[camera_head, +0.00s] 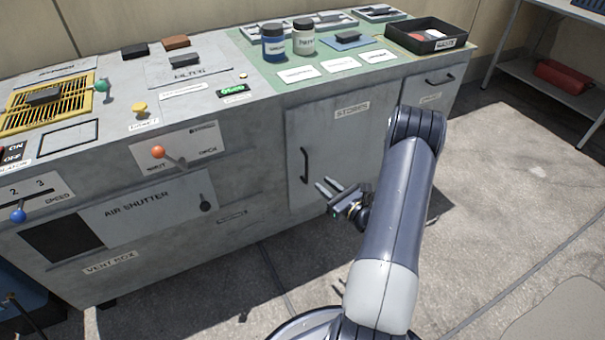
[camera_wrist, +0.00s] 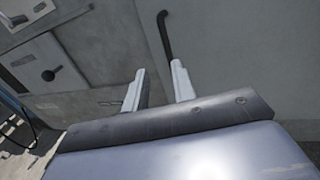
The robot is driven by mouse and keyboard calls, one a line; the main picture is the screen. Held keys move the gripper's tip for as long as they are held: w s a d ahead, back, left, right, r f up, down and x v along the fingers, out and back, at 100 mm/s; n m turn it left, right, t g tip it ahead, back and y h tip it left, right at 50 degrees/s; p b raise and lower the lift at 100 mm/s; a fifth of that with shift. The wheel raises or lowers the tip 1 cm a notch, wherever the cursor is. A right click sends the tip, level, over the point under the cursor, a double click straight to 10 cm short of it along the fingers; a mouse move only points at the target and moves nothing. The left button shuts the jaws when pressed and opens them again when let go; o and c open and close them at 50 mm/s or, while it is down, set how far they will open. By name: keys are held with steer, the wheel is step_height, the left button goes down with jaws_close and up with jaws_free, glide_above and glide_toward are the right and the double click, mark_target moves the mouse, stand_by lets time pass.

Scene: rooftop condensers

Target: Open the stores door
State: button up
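The stores door (camera_head: 345,145) is a grey panel labelled STORES on the front of the cabinet, and it looks shut. Its dark upright handle (camera_head: 304,165) is near the door's left edge. My gripper (camera_head: 325,188) is in front of the door, just below and right of the handle in the head view. In the wrist view the handle (camera_wrist: 165,35) rises beyond the right fingertip, and my gripper (camera_wrist: 160,82) has its two fingers apart with nothing between them. Whether the right finger touches the handle, I cannot tell.
Left of the door are the air shutter (camera_head: 140,210) and an orange-knobbed lever (camera_head: 158,152). Bottles (camera_head: 273,45) and a black tray (camera_head: 426,36) stand on the cabinet top. A second handled door (camera_head: 430,90) is to the right. The concrete floor in front is open.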

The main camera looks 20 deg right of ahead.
steer(key=f, duration=0.1)
steer(key=b, duration=0.2)
glide_above(307, 181)
steer(key=shift+w+m+h, duration=0.3)
jaws_close()
stand_by(0.5)
